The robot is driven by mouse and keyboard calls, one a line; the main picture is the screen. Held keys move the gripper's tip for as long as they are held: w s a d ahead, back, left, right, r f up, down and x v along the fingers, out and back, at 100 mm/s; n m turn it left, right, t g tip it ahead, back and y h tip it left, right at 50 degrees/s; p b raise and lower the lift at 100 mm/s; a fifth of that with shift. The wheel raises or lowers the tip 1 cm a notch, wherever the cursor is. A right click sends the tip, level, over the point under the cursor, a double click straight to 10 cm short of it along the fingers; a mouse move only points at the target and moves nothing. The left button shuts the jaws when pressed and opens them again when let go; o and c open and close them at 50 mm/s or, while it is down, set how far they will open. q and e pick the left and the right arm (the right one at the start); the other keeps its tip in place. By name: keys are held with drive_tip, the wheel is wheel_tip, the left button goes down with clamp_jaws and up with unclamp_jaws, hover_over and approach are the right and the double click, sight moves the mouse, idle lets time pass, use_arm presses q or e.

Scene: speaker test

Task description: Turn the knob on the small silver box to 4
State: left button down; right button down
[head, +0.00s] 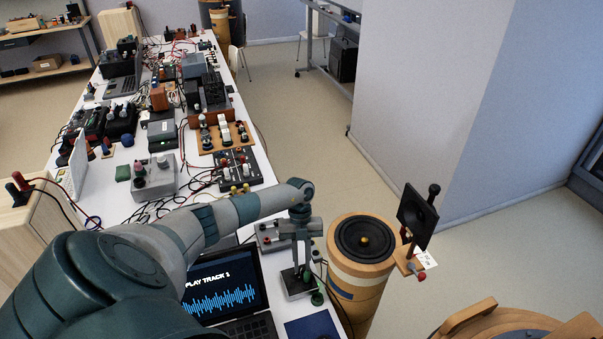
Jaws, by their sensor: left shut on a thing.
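My left gripper (302,268) points down at the near right edge of the long white table, just right of the laptop. Its fingers are shut on what looks like the knob of a small dark-topped box (298,287). The knob is mostly hidden by the fingers, and its setting and scale marks cannot be read. A silver-grey box (268,238) lies just behind the gripper, partly covered by my arm. Another silver-grey box with knobs (154,180) stands farther back on the left. My right gripper is not in view.
A laptop (225,285) shows "PLAY TRACK 1" and a blue waveform. A cylinder with a black speaker (363,238) stands right of the gripper, with a black panel (417,216) beyond. Cables and several devices crowd the table (118,158). Floor (300,110) is clear to the right.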

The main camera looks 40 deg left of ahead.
use_arm(q)
drive_tip(key=m+b, duration=0.1)
drive_tip(key=m+y+b, duration=0.1)
drive_tip(key=shift+w+f+m+g+b, duration=0.15)
drive_tip(key=shift+m+g+b, duration=0.15)
drive_tip(key=shift+m+b, duration=0.55)
drive_tip(key=shift+m, duration=0.15)
drive_tip(key=shift+r, duration=0.2)
drive_tip(key=c, duration=1.6)
unclamp_jaws()
drive_tip(key=shift+d, duration=0.1)
drive_tip(key=shift+w+b+v, duration=0.15)
drive_tip(key=shift+b+v, duration=1.35)
drive_tip(key=shift+v, duration=2.85)
drive_tip(key=shift+w+b+v, duration=0.15)
drive_tip(key=shift+b+v, duration=1.35)
drive_tip(key=shift+v, duration=2.8)
